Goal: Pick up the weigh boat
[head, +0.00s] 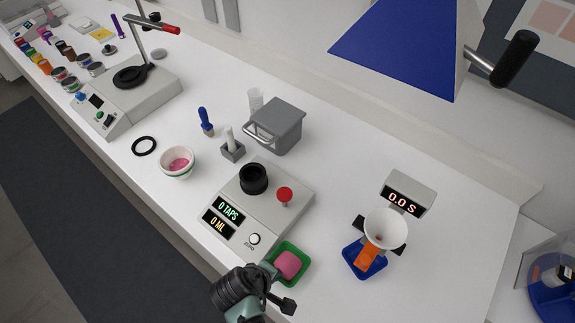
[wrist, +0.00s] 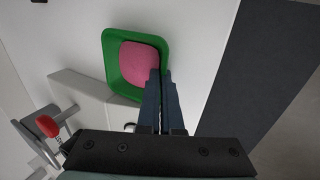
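The weigh boat appears to be the small green square dish (head: 305,262) at the front edge of the bench, right of the scale. A pink rounded mass (head: 288,264) fills its middle. In the wrist view the green dish (wrist: 112,62) lies above my fingers with the pink mass (wrist: 140,62) in it. My gripper (wrist: 161,72) has its two dark fingers nearly together, their tips at the dish's near right rim. It looks shut on that rim; the contact itself is hidden. In the head view my gripper (head: 277,282) is at the dish's lower left side.
The scale (head: 222,205) with a black cup (head: 253,179) and red knob (head: 285,195) stands close left of the dish. A white funnel (head: 386,229) over a blue tray (head: 352,262) stands to the right. Bare bench lies between them.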

